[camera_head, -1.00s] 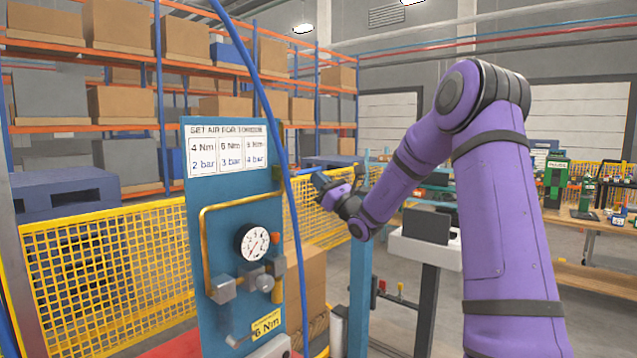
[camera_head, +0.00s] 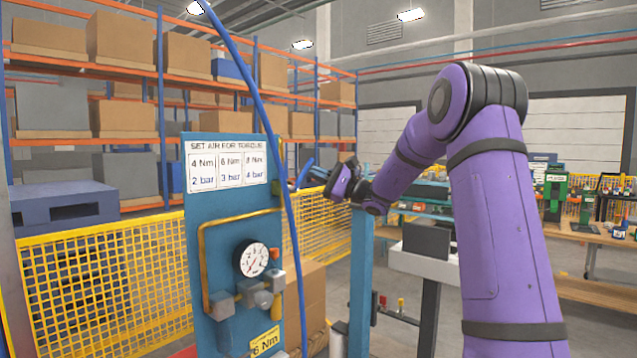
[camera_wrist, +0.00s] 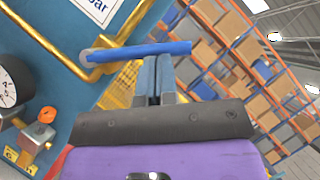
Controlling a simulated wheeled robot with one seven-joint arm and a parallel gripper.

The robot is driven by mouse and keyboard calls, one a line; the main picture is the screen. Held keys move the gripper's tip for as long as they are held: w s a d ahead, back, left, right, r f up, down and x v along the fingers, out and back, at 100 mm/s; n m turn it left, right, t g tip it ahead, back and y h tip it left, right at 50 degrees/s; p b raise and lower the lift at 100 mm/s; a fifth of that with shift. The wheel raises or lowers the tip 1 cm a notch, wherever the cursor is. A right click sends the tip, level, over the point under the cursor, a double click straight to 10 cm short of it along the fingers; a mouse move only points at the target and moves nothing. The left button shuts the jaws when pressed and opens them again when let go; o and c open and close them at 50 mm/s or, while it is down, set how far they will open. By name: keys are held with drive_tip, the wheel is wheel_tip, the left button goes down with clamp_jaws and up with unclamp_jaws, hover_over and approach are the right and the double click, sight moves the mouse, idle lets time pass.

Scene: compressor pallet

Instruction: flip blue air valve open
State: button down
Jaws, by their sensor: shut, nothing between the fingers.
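The blue air valve's lever (camera_wrist: 140,50) spans the wrist view from a pivot on the brass pipe at the left. It lies roughly crosswise in front of my fingertips. My gripper (camera_wrist: 152,76) is shut and empty, its fingers reaching up to the lever's underside in that view. I cannot tell whether they touch. In the head view the lever (camera_head: 305,173) shows small at the panel's right edge, partly behind a blue hose. My gripper (camera_head: 323,175) is just right of it.
The blue panel (camera_head: 228,235) carries a brass pipe (camera_head: 203,265), a round gauge (camera_head: 251,259) and a torque chart (camera_head: 228,167). The blue hose (camera_head: 272,130) hangs in front. A yellow mesh fence (camera_head: 105,280) and a blue post (camera_head: 361,270) stand nearby.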

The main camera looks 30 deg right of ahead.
sight(310, 163)
drive_tip(key=a+r+n+g, duration=0.1)
drive_tip(key=n, duration=0.1)
drive_tip(key=a+r+n+g, duration=0.1)
drive_tip(key=n, duration=0.1)
drive_tip(key=s+r+n+g, duration=0.1)
drive_tip(key=n, duration=0.1)
drive_tip(key=shift+a+n+g+h, duration=0.3)
drive_tip(key=shift+a+n+h, duration=0.1)
drive_tip(key=shift+s+a+r+n+g+h, duration=0.1)
drive_tip(key=shift+a+r+n+g+h, duration=0.15)
drive_tip(key=shift+a+n, duration=0.2)
drive_tip(key=shift+s+a+r+n+g+h, duration=0.15)
drive_tip(key=shift+a+n+g, duration=0.15)
drive_tip(key=shift+n, duration=0.25)
drive_tip(key=shift+f, duration=0.1)
